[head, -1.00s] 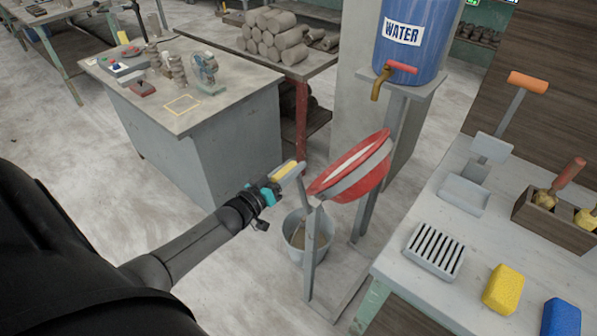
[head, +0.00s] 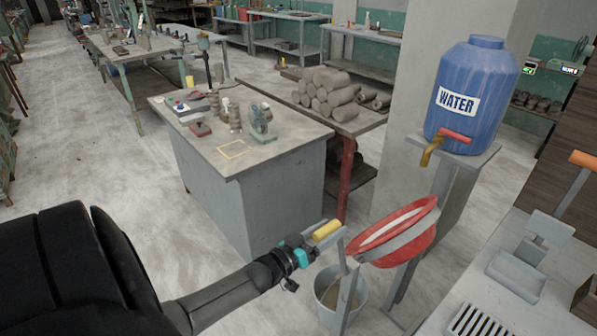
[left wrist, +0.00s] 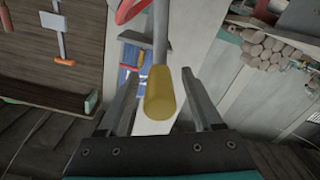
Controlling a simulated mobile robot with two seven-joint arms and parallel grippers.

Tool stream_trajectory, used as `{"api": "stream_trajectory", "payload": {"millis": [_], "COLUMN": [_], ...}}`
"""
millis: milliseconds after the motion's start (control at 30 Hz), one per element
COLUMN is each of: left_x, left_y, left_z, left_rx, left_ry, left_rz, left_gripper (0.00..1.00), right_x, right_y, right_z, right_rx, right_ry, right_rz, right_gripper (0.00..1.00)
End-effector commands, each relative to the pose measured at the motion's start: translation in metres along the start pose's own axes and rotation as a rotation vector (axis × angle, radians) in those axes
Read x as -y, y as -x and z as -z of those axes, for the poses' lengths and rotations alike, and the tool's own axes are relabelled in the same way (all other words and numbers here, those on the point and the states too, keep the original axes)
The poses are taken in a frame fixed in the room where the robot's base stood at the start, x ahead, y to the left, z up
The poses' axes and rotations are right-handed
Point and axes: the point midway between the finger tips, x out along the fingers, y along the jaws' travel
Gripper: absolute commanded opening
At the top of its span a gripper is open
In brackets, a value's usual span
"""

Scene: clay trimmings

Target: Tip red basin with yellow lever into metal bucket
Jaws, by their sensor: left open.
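The red basin (head: 412,232) with a grey band hangs in a grey stand, tilted with its lower rim toward the left. Its yellow lever handle (head: 327,230) sticks out on the left side, on a grey bar. The metal bucket (head: 345,300) stands on the floor below, partly hidden by a stand post. My left gripper (head: 314,240) is at the handle. In the left wrist view the yellow handle (left wrist: 160,95) lies between the open fingers, with a gap on each side. A bit of the red basin (left wrist: 128,10) shows at the top there. My right gripper is not in view.
A blue water barrel (head: 475,90) with a tap stands on a pedestal behind the basin. A grey cabinet table (head: 260,180) with small items is at the left. A worktop with a slotted grey tray (head: 482,322) is at the lower right. Floor is free at the left.

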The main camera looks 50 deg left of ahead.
Motion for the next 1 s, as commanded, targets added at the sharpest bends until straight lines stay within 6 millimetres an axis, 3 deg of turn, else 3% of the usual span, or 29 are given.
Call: {"api": "stream_trajectory", "payload": {"millis": [600, 800, 1000], "left_x": [0.000, 0.000, 0.000], "left_y": [0.109, 0.129, 0.135], "left_z": [0.000, 0.000, 0.001], "left_rx": [0.003, 0.002, 0.000], "left_ry": [0.001, 0.000, -0.001], "left_rz": [0.002, 0.002, 0.001], "left_gripper": [0.67, 0.67, 0.67], "right_x": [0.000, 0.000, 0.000], "right_y": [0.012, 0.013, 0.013], "right_z": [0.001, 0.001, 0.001], "right_rx": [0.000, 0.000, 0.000], "right_ry": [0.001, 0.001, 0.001], "right_rz": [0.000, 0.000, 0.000], "right_gripper": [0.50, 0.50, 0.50]}}
